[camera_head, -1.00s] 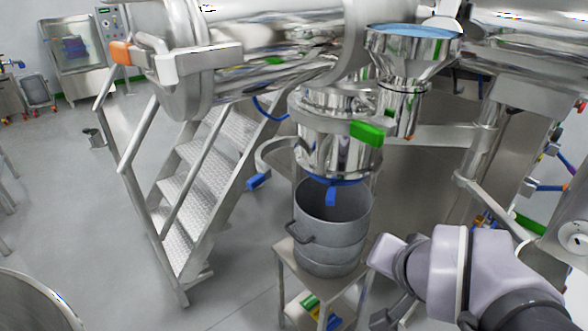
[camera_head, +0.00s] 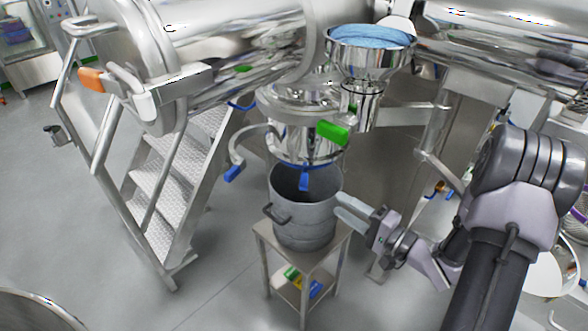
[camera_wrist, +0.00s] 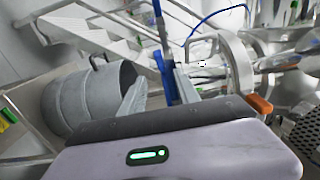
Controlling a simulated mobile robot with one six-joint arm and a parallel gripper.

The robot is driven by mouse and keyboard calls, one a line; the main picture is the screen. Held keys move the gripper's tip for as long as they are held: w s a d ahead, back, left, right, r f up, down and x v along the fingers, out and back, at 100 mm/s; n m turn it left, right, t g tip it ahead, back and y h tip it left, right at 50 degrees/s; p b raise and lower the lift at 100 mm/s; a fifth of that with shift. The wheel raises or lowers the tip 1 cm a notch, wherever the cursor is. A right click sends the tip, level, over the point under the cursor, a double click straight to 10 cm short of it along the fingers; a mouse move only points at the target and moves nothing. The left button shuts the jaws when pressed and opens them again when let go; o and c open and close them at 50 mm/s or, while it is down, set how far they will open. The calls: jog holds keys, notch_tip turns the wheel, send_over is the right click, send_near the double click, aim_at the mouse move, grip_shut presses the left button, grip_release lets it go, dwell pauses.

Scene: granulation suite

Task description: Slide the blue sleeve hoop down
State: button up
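The blue sleeve hoop (camera_head: 305,179) shows in the head view as a blue tab hanging below the shiny steel vessel outlet, above the grey pot (camera_head: 305,225). Most of its ring is hidden. My gripper (camera_head: 340,205) is just right of the pot's rim, pointing left, a little to the right of the tab and lower. In the wrist view, a long blue part (camera_wrist: 160,50) lies in line with the gap between my two fingers (camera_wrist: 160,92). The fingers are apart. I cannot tell whether they touch the blue part; the head view shows a gap.
The pot stands on a small steel stand (camera_head: 325,250). A green handle (camera_head: 332,132) is above, and another blue handle (camera_head: 234,172) sits on a curved bar at left. Stairs (camera_head: 160,180) stand left. A funnel (camera_head: 370,50) is above right.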

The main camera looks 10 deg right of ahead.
jog(key=b+x, duration=0.4)
jog(key=x, duration=1.2)
jog(key=shift+w+a, duration=0.2)
jog(key=shift+w, duration=0.1)
grip_shut()
jog(key=shift+f, duration=0.1)
dwell(0.3)
